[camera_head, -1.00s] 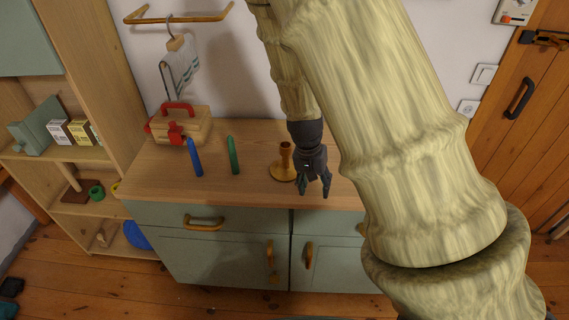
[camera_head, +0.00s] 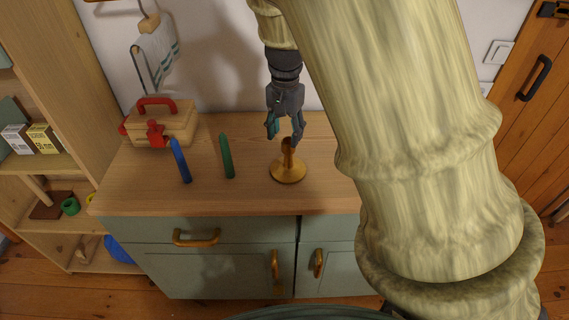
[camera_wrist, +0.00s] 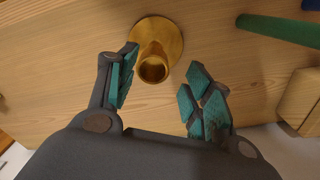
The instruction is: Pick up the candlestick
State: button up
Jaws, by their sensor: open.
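The candlestick (camera_head: 288,170) is golden brown with a round flat base and a short upright stem. It stands upright on the wooden cabinet top (camera_head: 240,196). My gripper (camera_head: 284,136) is open, with its fingertips at the top of the stem in the head view. In the wrist view the candlestick (camera_wrist: 156,50) shows its open socket, just beyond and between the spread teal-padded fingers (camera_wrist: 160,75), closer to the left finger. The gripper holds nothing. I cannot tell whether a finger touches the stem.
A wooden box with red handle (camera_head: 168,124) is at the back left. A towel (camera_head: 155,55) hangs above it. The front of the top is clear.

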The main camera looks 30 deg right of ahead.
aim_at(288, 158)
jog(key=f, duration=0.4)
jog(key=shift+s+d+f, duration=0.15)
jog(key=shift+d+f, duration=0.05)
jog(key=shift+d, duration=0.15)
jog(key=shift+s+f+p, duration=0.1)
jog(key=shift+f+p, duration=0.2)
jog(key=shift+f, duration=0.2)
jog(key=shift+d+f+p, duration=0.1)
jog(key=shift+f+p, duration=0.35)
jog(key=shift+f, duration=1.95)
grip_shut()
